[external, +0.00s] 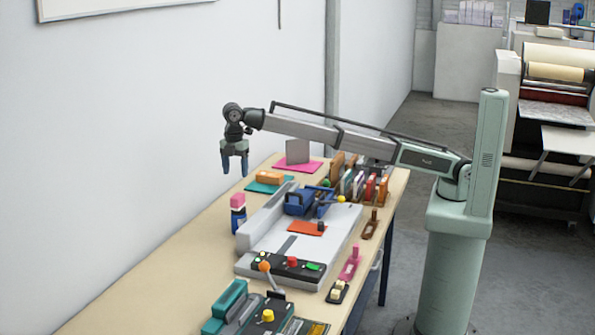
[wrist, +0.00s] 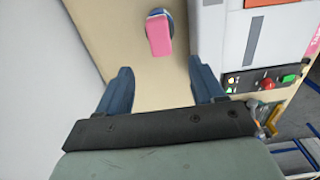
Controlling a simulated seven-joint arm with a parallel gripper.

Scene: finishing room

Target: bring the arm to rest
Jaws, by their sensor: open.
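My gripper (external: 234,172) hangs at the end of my stretched-out arm, above the far left part of the bench (external: 140,262), with its fingers pointing down. In the wrist view my gripper (wrist: 164,92) shows two blue fingers set wide apart with nothing between them. It is open and empty. A pink-topped blue object (external: 238,212) stands on the bench below and apart from the fingers. Its pink part (wrist: 159,38) shows ahead of the fingertips in the wrist view.
A white and grey machine (external: 335,222) with coloured knobs fills the middle of the bench. A teal machine (external: 228,300) stands at the near end. A row of upright coloured pieces (external: 368,187) lines the right edge. The white wall (external: 110,130) runs along the left. The bench's left strip is mostly clear.

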